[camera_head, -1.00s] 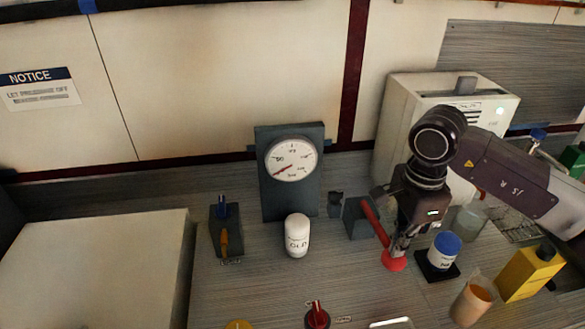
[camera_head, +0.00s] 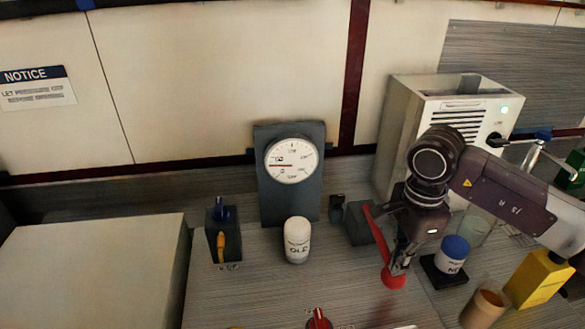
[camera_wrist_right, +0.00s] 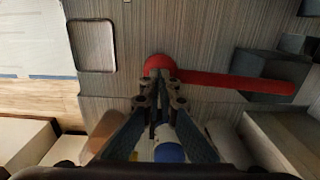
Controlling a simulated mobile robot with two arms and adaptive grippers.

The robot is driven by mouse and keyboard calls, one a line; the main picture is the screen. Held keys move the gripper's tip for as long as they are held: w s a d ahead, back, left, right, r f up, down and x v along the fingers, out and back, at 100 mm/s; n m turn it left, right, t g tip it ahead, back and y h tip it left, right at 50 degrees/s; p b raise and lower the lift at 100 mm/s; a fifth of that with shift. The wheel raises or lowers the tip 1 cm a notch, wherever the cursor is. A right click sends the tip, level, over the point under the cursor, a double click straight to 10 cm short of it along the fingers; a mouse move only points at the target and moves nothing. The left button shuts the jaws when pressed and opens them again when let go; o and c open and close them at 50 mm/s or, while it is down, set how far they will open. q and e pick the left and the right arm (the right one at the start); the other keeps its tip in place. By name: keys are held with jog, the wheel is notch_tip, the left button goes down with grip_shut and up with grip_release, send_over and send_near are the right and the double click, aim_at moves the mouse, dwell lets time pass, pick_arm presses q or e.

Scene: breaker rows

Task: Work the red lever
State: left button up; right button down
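The red lever (camera_head: 379,240) comes out of a dark grey block and slants down toward the front, ending in a round red knob (camera_head: 393,279). My right gripper (camera_head: 398,266) is over the knob, its fingertips at or against it. In the right wrist view the red lever (camera_wrist_right: 230,82) runs right from the knob (camera_wrist_right: 158,63) to the dark block. There the right gripper's fingers (camera_wrist_right: 162,80) are close together, overlapping the knob's near side; they look shut rather than spread around it. The exact contact is hidden. My left gripper is not in view.
A gauge (camera_head: 291,160) stands behind a white bottle (camera_head: 297,240). A blue-capped jar (camera_head: 454,251), an orange cup (camera_head: 485,308) and a yellow container (camera_head: 540,278) are right of the lever. A white box (camera_head: 450,110) stands behind. A red knob (camera_head: 319,320) is at the front.

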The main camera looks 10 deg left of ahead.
notch_tip(320, 180, up, 9)
jog(key=p, duration=0.4)
dwell(0.6)
jog(key=shift+f, duration=0.25)
dwell(0.5)
jog(key=shift+f+b, duration=3.75)
jog(key=shift+f, duration=0.6)
jog(key=shift+r, duration=0.1)
notch_tip(320, 180, up, 9)
jog(key=p, duration=0.5)
